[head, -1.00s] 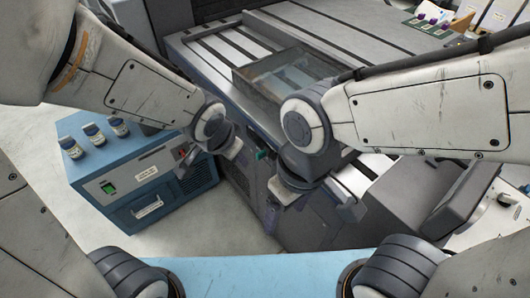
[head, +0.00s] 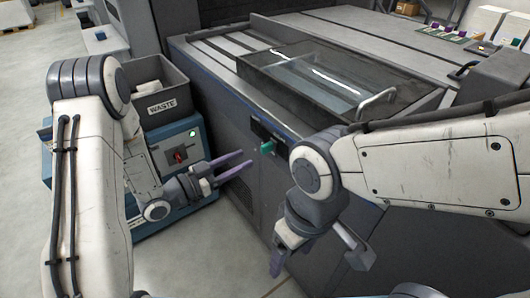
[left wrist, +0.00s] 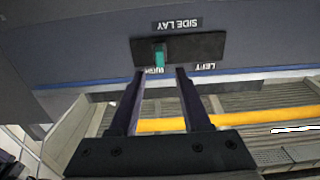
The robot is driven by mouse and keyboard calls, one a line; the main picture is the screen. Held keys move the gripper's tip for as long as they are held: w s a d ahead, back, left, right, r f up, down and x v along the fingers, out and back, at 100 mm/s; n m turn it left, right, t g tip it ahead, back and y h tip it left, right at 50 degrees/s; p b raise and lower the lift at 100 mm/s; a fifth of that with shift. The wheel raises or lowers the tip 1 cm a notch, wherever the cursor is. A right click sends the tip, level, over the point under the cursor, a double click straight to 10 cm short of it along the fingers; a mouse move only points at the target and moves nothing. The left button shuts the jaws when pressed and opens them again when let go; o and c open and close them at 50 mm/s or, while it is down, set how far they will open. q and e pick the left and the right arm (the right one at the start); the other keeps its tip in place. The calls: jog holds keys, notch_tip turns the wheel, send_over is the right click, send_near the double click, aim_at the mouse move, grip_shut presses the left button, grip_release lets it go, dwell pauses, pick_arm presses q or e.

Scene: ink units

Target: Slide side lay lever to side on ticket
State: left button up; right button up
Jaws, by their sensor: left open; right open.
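The side lay lever is a small green knob (head: 267,147) on the front side of the grey press. In the left wrist view the knob (left wrist: 159,56) stands on a dark plate (left wrist: 205,47) under an upside-down "SIDE LAY" label (left wrist: 178,25). It is by the "RIGHT" label (left wrist: 153,70); the "LEFT" label (left wrist: 205,66) is further along. My left gripper (head: 246,158) is open, its purple fingers pointing at the knob. The knob lies just beyond and between the fingertips (left wrist: 160,73). My right gripper (head: 287,258) is open and points down. I cannot make out a ticket.
A grey waste bin (head: 165,100) stands on a blue cabinet (head: 180,150) left of the press. A clear-covered tray (head: 310,75) with a handle lies on the press top. My right forearm crosses in front of the press. Floor is free at lower left.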

aim_at(262, 151)
pick_arm(q)
jog(key=x, duration=0.9)
jog(key=shift+b, duration=0.35)
jog(key=shift+s, duration=0.1)
grip_shut()
dwell(0.8)
